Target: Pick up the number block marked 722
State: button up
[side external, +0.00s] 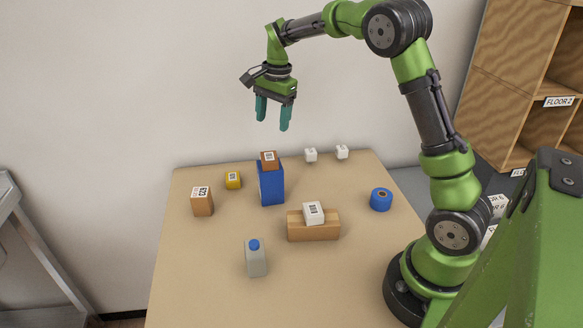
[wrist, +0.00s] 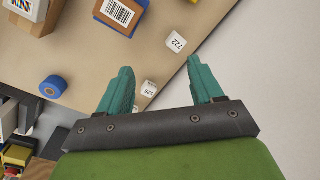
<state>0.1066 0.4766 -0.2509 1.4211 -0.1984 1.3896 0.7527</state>
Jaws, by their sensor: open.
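The white number block marked 722 (wrist: 176,42) sits on the table near its back edge, ahead of my fingers in the wrist view. In the side view it appears to be the left one (side external: 310,155) of two small white blocks, though its digits are not legible there. The other white block (side external: 342,152) is to its right; it also shows in the wrist view (wrist: 149,89), its number hard to read. My gripper (side external: 272,124) is open and empty, high above the back of the table, left of the white blocks. Its teal fingers show apart in the wrist view (wrist: 160,66).
A blue box (side external: 271,186) with an orange-brown block (side external: 269,160) on top stands left of the white blocks. A wooden box (side external: 313,232) carries a white labelled block (side external: 313,213). A blue tape roll (side external: 381,200), yellow block (side external: 233,180), brown box (side external: 202,202) and grey bottle (side external: 256,261) stand apart.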

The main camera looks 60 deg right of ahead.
jog(key=w+d+m+g, duration=0.1)
jog(key=w+d+m, duration=0.3)
jog(key=m, duration=0.6)
jog(key=f, duration=0.4)
jog(key=a+f, duration=0.1)
jog(key=f, duration=0.2)
jog(key=w+f, duration=0.1)
jog(key=f, duration=0.3)
jog(key=shift+a+f, duration=0.15)
jog(key=shift+f, duration=0.15)
jog(key=shift+a+f, duration=0.15)
jog(key=shift+f, duration=1.2)
jog(key=shift+a+f, duration=0.1)
jog(key=shift+f, duration=1.25)
jog(key=shift+c, duration=0.5)
jog(key=c, duration=0.9)
